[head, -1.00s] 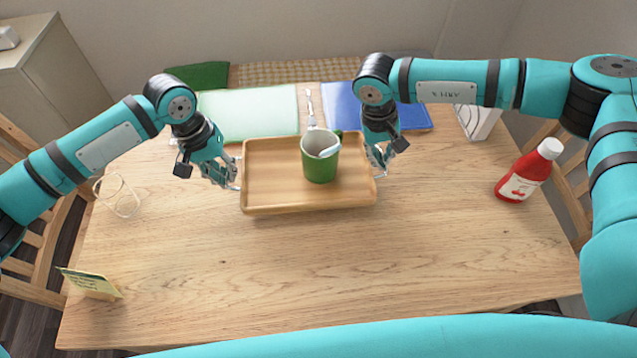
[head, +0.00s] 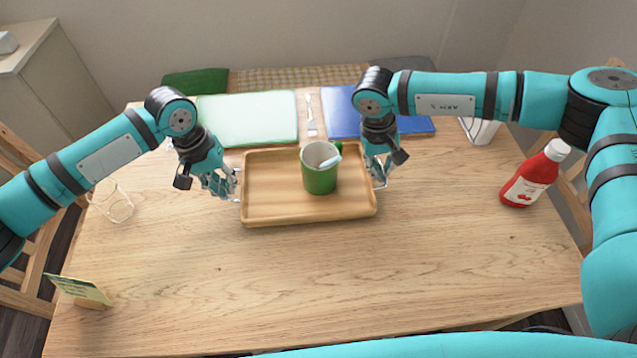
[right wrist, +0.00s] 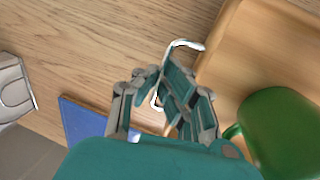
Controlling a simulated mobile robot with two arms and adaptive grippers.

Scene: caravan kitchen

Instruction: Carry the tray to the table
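The wooden tray (head: 290,213) is low over the middle of the table (head: 330,265) and looks level; I cannot tell if it touches the wood. A green mug (head: 319,181) with a pale utensil in it stands upright on the tray. My left gripper (head: 229,186) is at the tray's left handle, its fingers closed around it as far as I can see. My right gripper (head: 379,172) is at the right handle. In the right wrist view its fingers (right wrist: 165,85) are closed on the pale curved handle, beside the tray (right wrist: 235,60) and mug (right wrist: 280,130).
A green mat (head: 247,118) and a blue mat (head: 345,115) lie behind the tray, with a fork (head: 311,115) between them. A glass (head: 112,203) and a folded card (head: 80,290) are at left, a ketchup bottle (head: 533,176) at right. The front is clear.

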